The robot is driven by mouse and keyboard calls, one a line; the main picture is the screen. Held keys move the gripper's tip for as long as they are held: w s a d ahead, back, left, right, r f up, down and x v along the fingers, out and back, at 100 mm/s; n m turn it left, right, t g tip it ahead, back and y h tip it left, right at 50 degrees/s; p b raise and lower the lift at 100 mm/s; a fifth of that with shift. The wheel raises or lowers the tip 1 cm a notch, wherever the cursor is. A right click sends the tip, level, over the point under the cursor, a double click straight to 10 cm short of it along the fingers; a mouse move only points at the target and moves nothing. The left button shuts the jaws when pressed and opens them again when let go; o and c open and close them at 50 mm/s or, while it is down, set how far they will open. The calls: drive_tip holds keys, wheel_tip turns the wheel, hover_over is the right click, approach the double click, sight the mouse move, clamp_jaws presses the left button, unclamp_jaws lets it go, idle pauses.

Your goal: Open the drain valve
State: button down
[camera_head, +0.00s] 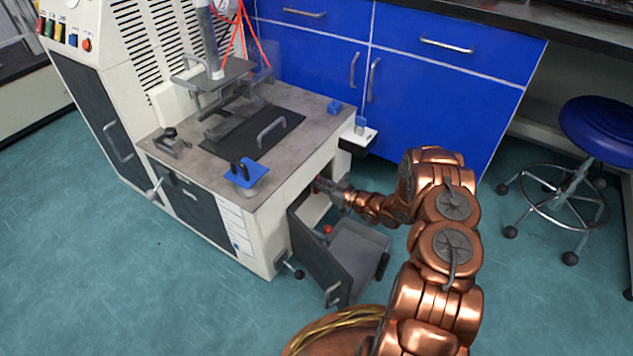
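The rheometer (262,215) is a pale, grey-topped machine with an open compartment on its right side. My gripper (322,185) is at the mouth of this compartment, with its fingertips partly inside. A small red part shows at the fingertips; I cannot tell whether it is the drain valve's handle or whether the fingers touch it. The gripper is too small and partly hidden to tell open from shut. A red knob (328,230) shows lower down, near the compartment's floor. The drain valve itself is not clearly seen.
A dark compartment door (318,262) stands open below my gripper, with a grey drawer or tray (358,250) beside it. Blue cabinets (440,95) stand behind. A blue stool (597,130) is at the right.

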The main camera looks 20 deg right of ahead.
drive_tip(key=n+p, duration=0.1)
drive_tip(key=n, duration=0.2)
drive_tip(key=shift+s+a+n, duration=0.1)
drive_tip(key=shift+a+n, duration=0.05)
drive_tip(key=shift+n, duration=0.25)
drive_tip(key=n, duration=0.5)
drive_tip(key=shift+s+a+f+n+b, duration=0.1)
drive_tip(key=shift+a+f+n+b, duration=0.05)
drive_tip(key=shift+f+n+b, duration=0.15)
drive_tip(key=shift+s+a+f+n+b, duration=0.15)
drive_tip(key=shift+n+b, duration=1.15)
drive_tip(key=shift+n, duration=0.8)
drive_tip(key=shift+w+f+n+b, duration=0.15)
drive_tip(key=shift+n+b, duration=1.1)
drive_tip(key=shift+n, duration=0.85)
drive_tip(key=shift+s, duration=0.1)
drive_tip(key=c, duration=1.2)
unclamp_jaws()
